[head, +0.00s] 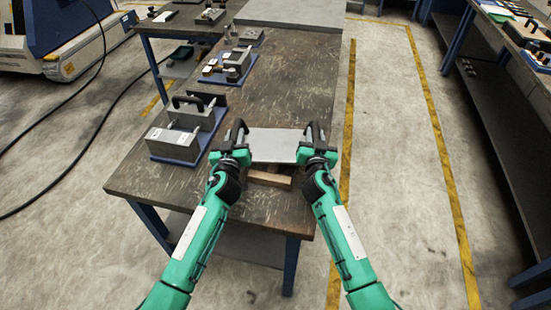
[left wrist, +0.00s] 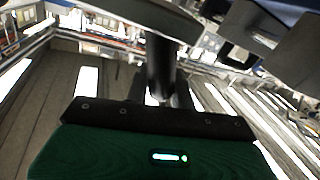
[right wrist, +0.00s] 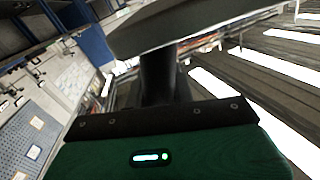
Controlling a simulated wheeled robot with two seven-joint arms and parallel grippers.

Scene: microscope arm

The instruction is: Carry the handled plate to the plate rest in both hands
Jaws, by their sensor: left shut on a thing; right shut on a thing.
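The handled plate (head: 274,145) is a flat light-grey metal sheet with a dark upright handle at each end. My left gripper (head: 238,137) is shut on its left handle, and my right gripper (head: 315,137) is shut on its right handle. In the left wrist view a dark handle post (left wrist: 160,68) stands between the fingers. In the right wrist view a similar post (right wrist: 158,75) shows under the plate edge (right wrist: 190,25). A wooden block (head: 269,179), perhaps part of the plate rest, shows below the plate near the table's front edge; the plate hides the rest of it.
On the left of the dark worktable (head: 290,90) stands a grey fixture with black handles on a blue base (head: 176,147). Smaller grey devices (head: 232,66) stand behind it. A grey slab (head: 292,13) lies at the far end. The table's middle and right are clear.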

